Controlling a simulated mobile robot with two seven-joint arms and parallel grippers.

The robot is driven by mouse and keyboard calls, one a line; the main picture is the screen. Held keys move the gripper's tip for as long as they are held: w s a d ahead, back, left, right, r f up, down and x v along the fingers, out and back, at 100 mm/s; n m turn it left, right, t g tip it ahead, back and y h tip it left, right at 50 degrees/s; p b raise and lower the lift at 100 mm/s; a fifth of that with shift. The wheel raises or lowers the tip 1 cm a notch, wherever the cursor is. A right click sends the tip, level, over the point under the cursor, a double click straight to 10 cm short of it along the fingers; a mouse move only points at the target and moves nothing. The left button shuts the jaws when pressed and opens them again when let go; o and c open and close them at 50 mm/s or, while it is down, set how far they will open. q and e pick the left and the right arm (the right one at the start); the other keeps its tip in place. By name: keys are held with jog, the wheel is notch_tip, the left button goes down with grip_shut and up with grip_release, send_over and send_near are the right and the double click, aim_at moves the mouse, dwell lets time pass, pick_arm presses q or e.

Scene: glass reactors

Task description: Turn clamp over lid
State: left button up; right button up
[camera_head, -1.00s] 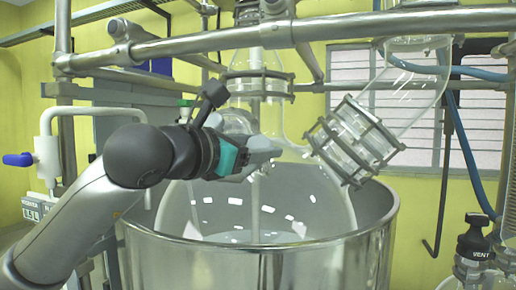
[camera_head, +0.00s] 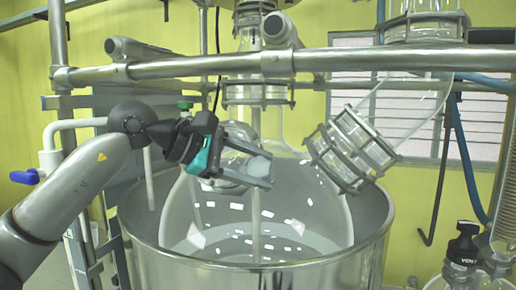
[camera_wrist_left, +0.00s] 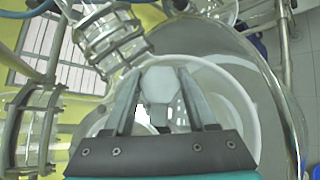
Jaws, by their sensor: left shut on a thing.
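My left gripper (camera_head: 264,172) is over the glass vessel, near the middle of the head view. Its fingers are closed on a pale, blunt clamp knob (camera_head: 258,166). In the left wrist view the knob (camera_wrist_left: 158,84) sits between the two grey fingertips. Behind it a white round rim (camera_wrist_left: 235,95), which looks like the lid, curves around the fingers. In the head view the gripper hides most of the lid, and the clamp's lower part is hidden. My right gripper is not in view.
The glass reactor vessel (camera_head: 334,215) sits in a steel tub (camera_head: 210,277). A caged glass joint (camera_head: 350,150) slants up just right of the gripper. A steel rail (camera_head: 400,57) crosses above. A bottle with a black vent cap (camera_head: 464,243) stands at lower right.

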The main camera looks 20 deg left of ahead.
pick_arm(q)
jog(key=m+g+p, duration=0.2)
jog(key=m+p, duration=0.1)
jog(key=shift+r, duration=0.25)
jog(key=shift+f+m+g+y+p, duration=0.15)
jog(key=shift+m+g+y+p, duration=0.4)
jog(key=shift+m+p, duration=0.35)
jog(key=shift+f, duration=0.1)
jog(key=o, duration=1.4)
jog(key=shift+a, duration=0.1)
